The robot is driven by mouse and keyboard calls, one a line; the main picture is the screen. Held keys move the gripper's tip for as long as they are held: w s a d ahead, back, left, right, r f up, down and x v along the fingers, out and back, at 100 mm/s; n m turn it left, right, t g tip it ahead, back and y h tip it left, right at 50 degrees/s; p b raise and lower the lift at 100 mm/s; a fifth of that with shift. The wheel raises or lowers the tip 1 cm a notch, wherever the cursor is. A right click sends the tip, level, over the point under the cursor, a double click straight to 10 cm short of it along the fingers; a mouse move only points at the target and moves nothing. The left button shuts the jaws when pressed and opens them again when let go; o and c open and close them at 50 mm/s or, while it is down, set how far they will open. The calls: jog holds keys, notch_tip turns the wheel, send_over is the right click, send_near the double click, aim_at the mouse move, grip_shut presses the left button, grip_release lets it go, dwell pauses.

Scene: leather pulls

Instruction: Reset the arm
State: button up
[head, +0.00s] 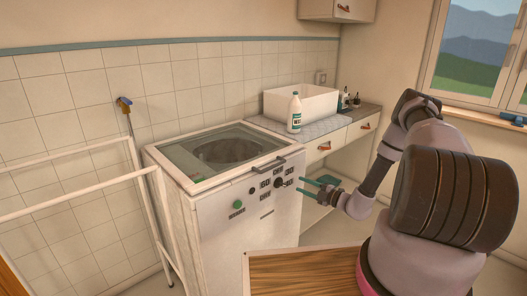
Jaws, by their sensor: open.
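My arm (372,180) reaches from the right side of the head view toward the middle, bent at its joints. My gripper (300,186) is at its end, with two thin teal fingers apart and nothing visible between them. The fingers point left, toward the front panel of a white top-loading washing machine (245,240). They appear close to the panel's right side, near a dark knob (279,183). I cannot tell whether they touch it. The machine's framed glass lid (180,160) is down, with a dark handle (270,165) at its front edge.
A white drying rack (75,211) stands at the left. A counter (345,117) behind the machine holds a white basin (318,101) and a white bottle (294,113). Drawers with leather pulls (324,146) are below it. A wooden surface (300,272) is in the foreground.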

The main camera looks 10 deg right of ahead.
jog(key=s+a+r+n+g, duration=0.35)
jog(key=r+n, duration=0.45)
jog(key=r, duration=0.3)
jog(key=s+a+r+n+g+h, duration=0.1)
jog(key=s+a+r+n+g, duration=0.15)
jog(key=r+n+g, duration=0.5)
jog(key=s+a+r+n+g, duration=0.15)
jog(key=s+r+n, duration=0.25)
jog(key=r+n, duration=0.75)
jog(key=s+d+r+n+t+h, duration=0.3)
jog(key=s+r+n+h, duration=0.2)
jog(key=s+r+n, duration=0.3)
jog(key=s+d+r+n+t+h, duration=0.3)
jog(key=s+r+n, duration=0.6)
jog(key=s+r, duration=0.3)
jog(key=s+t+h, duration=0.1)
jog(key=s, duration=0.2)
jog(key=shift+d+r+h, duration=0.2)
jog(key=shift+r+h, duration=0.05)
jog(key=shift+h, duration=0.15)
